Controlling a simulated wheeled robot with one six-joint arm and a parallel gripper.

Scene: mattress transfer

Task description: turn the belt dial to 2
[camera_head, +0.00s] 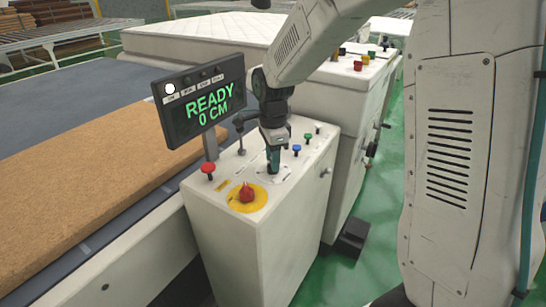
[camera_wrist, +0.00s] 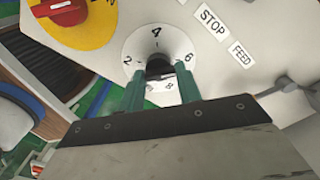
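The belt dial (camera_wrist: 140,42) is a white disc marked 2, 4, 6 and 8, with a dark knob (camera_wrist: 160,67) at its middle. In the wrist view, 4 is at the top, 2 at the left, 6 at the right and 8 below. My gripper (camera_wrist: 163,84) has its two green fingers on either side of the knob, with gaps visible; it looks open. I cannot tell which number the knob points to. In the head view my gripper (camera_head: 273,160) is over the control box top and hides most of the dial.
A screen (camera_head: 200,100) reads READY, 0 CM. A red rotary switch on a yellow plate (camera_head: 247,197), a red button (camera_head: 208,169), a blue button (camera_head: 296,149) and a lever (camera_head: 240,135) stand close by. A brown mattress slab (camera_head: 90,185) lies on the left.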

